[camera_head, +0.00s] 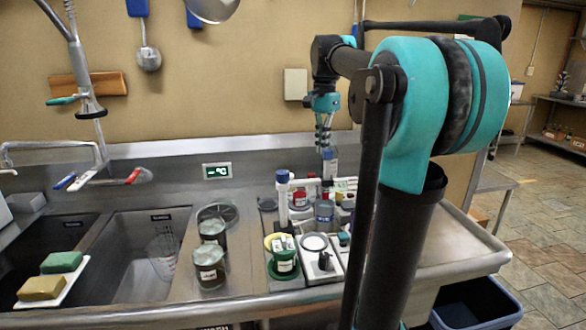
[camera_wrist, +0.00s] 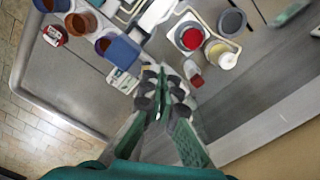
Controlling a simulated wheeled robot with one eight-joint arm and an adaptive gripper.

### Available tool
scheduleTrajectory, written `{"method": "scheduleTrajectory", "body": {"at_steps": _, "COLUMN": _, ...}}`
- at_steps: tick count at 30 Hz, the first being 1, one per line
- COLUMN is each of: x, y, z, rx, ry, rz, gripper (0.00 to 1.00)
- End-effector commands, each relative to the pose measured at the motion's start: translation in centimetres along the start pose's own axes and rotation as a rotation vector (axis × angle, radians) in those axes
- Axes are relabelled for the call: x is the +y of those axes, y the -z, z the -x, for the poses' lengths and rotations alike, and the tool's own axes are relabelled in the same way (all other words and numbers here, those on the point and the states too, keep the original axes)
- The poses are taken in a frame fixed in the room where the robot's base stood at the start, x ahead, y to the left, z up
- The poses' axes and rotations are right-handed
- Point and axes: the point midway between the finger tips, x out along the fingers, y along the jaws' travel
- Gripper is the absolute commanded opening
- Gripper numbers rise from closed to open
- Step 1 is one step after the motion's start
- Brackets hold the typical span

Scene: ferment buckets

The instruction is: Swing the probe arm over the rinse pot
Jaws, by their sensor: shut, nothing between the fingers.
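My gripper (camera_head: 324,138) hangs over the back of the steel counter, fingers pointing down and shut on nothing. In the wrist view, its fingertips (camera_wrist: 163,82) are together. A white upright post with a blue cap (camera_head: 283,200) stands to the left of my gripper, apart from it; it may belong to the probe arm, but I cannot tell for sure. A green pot (camera_head: 283,262) stands at the front of the group, and a clear blue-tinted jar (camera_head: 324,212) stands behind it. I cannot tell which is the rinse pot. My arm hides the group's right side.
Two dark jars (camera_head: 208,268) stand left of the group. A sink (camera_head: 140,255) is further left, with sponges (camera_head: 62,262) by it. In the wrist view, a red-topped container (camera_wrist: 190,38) and a small red-and-white bottle (camera_wrist: 193,73) are near the fingers.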

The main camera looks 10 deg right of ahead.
Motion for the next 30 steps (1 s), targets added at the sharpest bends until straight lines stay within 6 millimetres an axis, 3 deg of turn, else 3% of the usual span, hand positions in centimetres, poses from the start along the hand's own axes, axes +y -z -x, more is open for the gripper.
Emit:
{"method": "scheduleTrajectory", "body": {"at_steps": 8, "x": -0.5, "y": 0.1, "z": 0.3, "rx": 0.000, "ry": 0.000, "rz": 0.000, "gripper": 0.00}}
{"method": "scheduleTrajectory", "body": {"at_steps": 30, "x": -0.5, "y": 0.1, "z": 5.5, "rx": 0.000, "ry": 0.000, "rz": 0.000, "gripper": 0.00}}
